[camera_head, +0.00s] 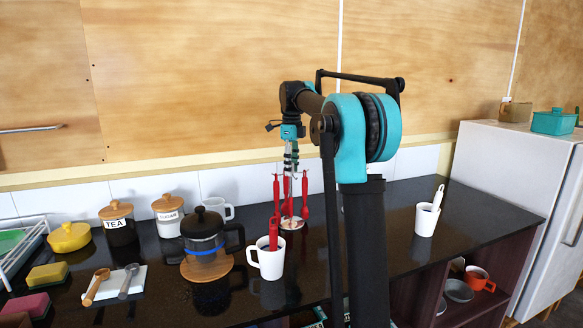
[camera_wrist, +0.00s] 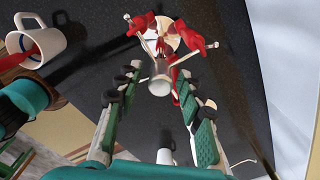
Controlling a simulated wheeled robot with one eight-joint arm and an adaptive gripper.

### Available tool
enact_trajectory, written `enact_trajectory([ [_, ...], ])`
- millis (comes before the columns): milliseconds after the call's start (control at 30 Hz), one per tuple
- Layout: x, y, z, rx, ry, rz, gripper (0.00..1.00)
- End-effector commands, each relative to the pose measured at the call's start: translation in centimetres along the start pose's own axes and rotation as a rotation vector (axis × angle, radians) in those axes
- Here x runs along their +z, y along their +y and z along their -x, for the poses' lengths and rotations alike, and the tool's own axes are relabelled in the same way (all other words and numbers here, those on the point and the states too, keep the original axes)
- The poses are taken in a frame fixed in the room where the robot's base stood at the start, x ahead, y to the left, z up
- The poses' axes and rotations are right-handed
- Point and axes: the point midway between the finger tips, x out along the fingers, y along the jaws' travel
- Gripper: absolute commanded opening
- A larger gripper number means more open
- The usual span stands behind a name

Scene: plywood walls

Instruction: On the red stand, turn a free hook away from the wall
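The red stand (camera_head: 290,223) stands on the dark counter below my gripper (camera_head: 291,160). In the wrist view its silver post top (camera_wrist: 160,86) faces the camera, with thin metal hook arms (camera_wrist: 150,42) spreading out. Red utensils (camera_wrist: 140,25) hang around it; they also show in the head view (camera_head: 276,195). My gripper (camera_wrist: 160,76) is open and points down over the stand. Its fingers appear on either side of the post top, with nothing held. Whether they touch a hook is unclear. Which hook is free is hard to tell, as the fingers cover part of the stand.
A white mug (camera_head: 270,262) with a red utensil stands at the front left of the stand. A French press (camera_head: 204,228) and another white mug (camera_head: 215,205) are further left. A white mug (camera_head: 427,218) stands right. The plywood wall (camera_head: 200,70) is close behind.

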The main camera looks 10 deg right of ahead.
Motion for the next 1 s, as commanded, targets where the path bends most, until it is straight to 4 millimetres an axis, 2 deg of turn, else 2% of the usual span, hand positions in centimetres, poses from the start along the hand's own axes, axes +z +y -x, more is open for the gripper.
enact_trajectory([
  [267, 0.0, 0.0, 0.1, 0.0, -0.001, 0.0, 0.42],
  [433, 0.1, 0.0, 1.1, 0.0, -0.001, 0.001, 0.42],
  [800, 0.0, -0.1, 8.1, 0.0, -0.001, 0.0, 0.42],
  [1000, 0.0, -0.1, 10.8, 0.0, 0.0, 0.0, 0.42],
])
